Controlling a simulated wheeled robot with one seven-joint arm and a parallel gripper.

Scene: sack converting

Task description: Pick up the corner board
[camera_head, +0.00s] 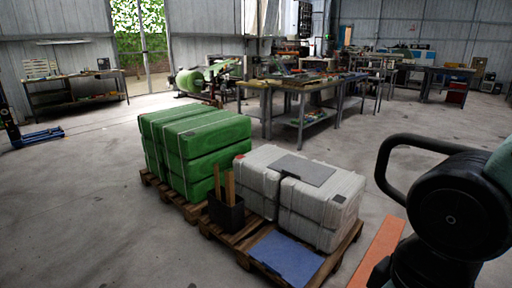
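Tall, narrow brown boards (230,187) stand upright in a black open-topped bin (227,214) on the pallet, between the green bales and the white wrapped stacks. They look like corner boards, but their section is too small to tell. My gripper is not in view. Part of my own body, dark and rounded with a black loop, fills the right edge and hides the floor behind it.
Green strapped bales (200,151) and white wrapped stacks (322,208) stand on wooden pallets (242,237). A grey sheet (299,169) lies on the white stacks, a blue sheet (287,256) at the pallet's front. An orange strip (378,250) lies right.

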